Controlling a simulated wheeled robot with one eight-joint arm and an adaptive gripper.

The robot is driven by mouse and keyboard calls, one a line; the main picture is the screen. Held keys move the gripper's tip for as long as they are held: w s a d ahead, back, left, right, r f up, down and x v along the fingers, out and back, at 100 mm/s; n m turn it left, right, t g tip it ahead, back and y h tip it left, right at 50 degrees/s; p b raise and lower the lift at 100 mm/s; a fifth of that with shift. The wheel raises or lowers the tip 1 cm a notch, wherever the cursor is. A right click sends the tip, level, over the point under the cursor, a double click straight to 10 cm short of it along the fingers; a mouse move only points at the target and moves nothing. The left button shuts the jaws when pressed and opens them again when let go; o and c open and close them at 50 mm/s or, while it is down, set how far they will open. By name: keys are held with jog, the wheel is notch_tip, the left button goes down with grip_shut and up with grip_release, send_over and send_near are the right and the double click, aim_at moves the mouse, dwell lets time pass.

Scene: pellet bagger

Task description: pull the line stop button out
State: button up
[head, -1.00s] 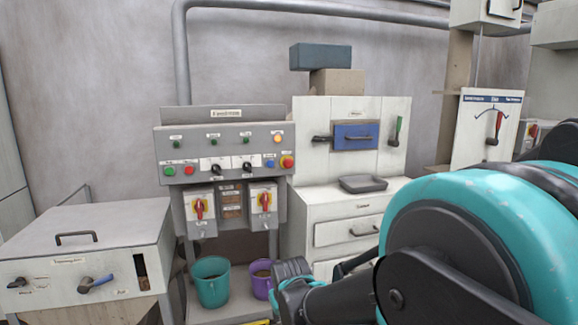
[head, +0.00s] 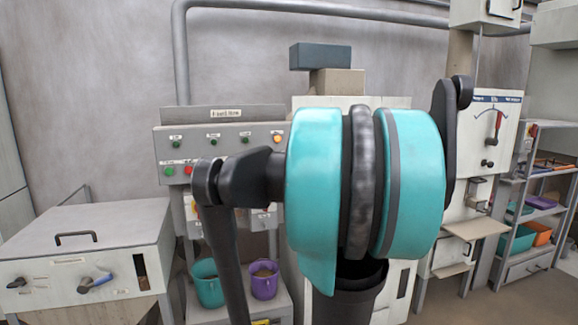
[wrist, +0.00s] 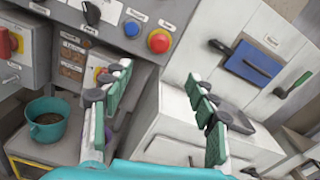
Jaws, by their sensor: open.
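A red mushroom button on a yellow base (wrist: 159,41) sits at the right end of the grey control panel in the wrist view, next to a blue button (wrist: 132,29). It looks like the line stop button, but its label is too small to read. My gripper (wrist: 159,76) is open and empty, with its green-padded fingers spread below and in front of the button, apart from it. In the head view my arm hides this button and my gripper; the left part of the control panel (head: 225,150) still shows.
A white cabinet with a blue-plated handle (wrist: 254,62) and a dark tray (wrist: 235,115) stands to the right. A teal bucket (wrist: 47,121) is low at left.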

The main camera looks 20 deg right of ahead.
jog(key=w+d, duration=0.1)
jog(key=w, duration=1.6)
jog(key=shift+w, duration=0.1)
